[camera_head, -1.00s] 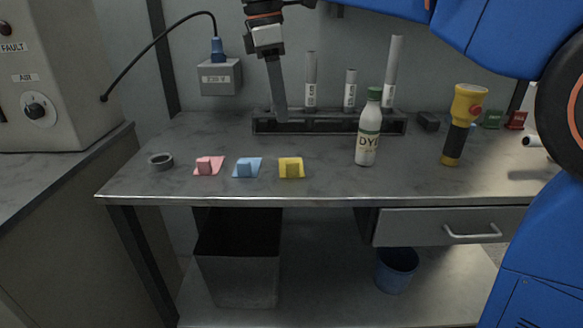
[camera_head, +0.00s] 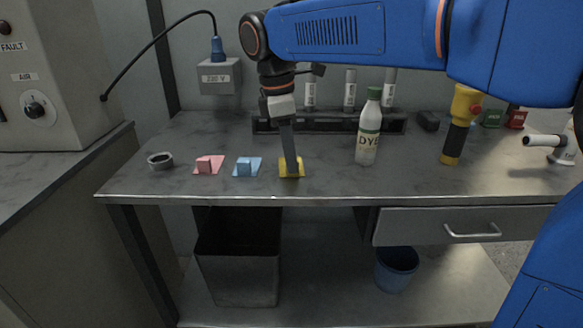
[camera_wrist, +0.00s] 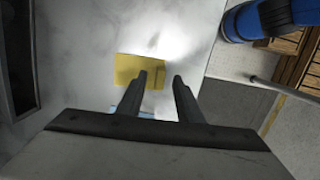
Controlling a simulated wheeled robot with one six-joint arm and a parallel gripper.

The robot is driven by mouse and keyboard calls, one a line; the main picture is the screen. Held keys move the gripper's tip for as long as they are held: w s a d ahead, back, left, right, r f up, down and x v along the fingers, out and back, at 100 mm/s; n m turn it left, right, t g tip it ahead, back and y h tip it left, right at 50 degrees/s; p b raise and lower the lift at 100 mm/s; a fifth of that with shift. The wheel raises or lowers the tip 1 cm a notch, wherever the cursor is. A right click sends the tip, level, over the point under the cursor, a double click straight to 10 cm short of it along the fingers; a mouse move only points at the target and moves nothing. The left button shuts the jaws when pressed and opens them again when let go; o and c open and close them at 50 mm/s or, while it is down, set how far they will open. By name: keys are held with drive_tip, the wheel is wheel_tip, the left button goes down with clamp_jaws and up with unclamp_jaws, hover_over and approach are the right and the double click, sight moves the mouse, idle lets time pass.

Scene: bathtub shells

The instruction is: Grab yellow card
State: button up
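The yellow card (camera_head: 300,164) lies on the grey worktop, right of the blue card (camera_head: 247,167) and the pink card (camera_head: 208,165), each with a small raised block. My gripper (camera_head: 291,174) points down over the yellow card and hides its middle. In the wrist view the yellow card (camera_wrist: 128,68) lies beyond the fingertips. My gripper (camera_wrist: 160,77) is open there, with the card's raised part seemingly between the fingertips; I cannot tell whether they touch it. A bit of the blue card (camera_wrist: 145,115) shows behind the fingers.
A dye bottle (camera_head: 368,135) stands to the right, then a yellow flashlight (camera_head: 461,120). A rack (camera_head: 340,124) with upright tubes is behind my gripper. A grey ring (camera_head: 160,161) lies at the left. The worktop's front edge (camera_head: 330,200) is close to the cards.

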drive_tip(key=shift+f, duration=0.5)
clamp_jaws()
drive_tip(key=shift+r, duration=0.1)
